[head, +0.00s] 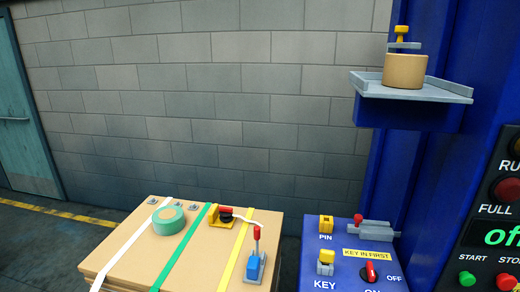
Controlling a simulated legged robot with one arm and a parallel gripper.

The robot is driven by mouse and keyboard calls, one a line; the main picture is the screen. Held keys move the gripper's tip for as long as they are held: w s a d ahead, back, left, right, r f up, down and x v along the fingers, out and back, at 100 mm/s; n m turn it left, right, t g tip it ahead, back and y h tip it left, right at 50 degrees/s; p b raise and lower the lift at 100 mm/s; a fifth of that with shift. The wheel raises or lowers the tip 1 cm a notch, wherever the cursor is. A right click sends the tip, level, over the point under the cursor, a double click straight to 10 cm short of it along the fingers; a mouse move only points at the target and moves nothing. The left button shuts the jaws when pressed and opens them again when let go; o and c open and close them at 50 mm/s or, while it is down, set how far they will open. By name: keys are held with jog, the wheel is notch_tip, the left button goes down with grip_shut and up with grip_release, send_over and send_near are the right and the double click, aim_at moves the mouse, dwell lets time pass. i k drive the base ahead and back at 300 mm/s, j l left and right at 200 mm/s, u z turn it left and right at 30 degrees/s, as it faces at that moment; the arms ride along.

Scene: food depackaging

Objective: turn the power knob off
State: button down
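The power knob (370,272) is a small red knob on the blue panel (340,284) at the lower right of the head view. It sits between an "OFF" label (394,278) on its right and an "ON" label below it, cut by the picture's bottom edge. It stands roughly upright; which label it points to I cannot tell. A yellow and grey key piece (325,262) stands left of it, above the word "KEY". My gripper is not in view.
A yellow "KEY IN FIRST" label (366,254), a yellow pin (326,224) and a grey latch with a red ball (372,229) are behind the knob. A taped cardboard box (130,260) stands left. A shelf (440,92) overhangs at upper right. A dark button panel (500,262) is at right.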

aim_at(368, 275)
jog(key=z, duration=0.85)
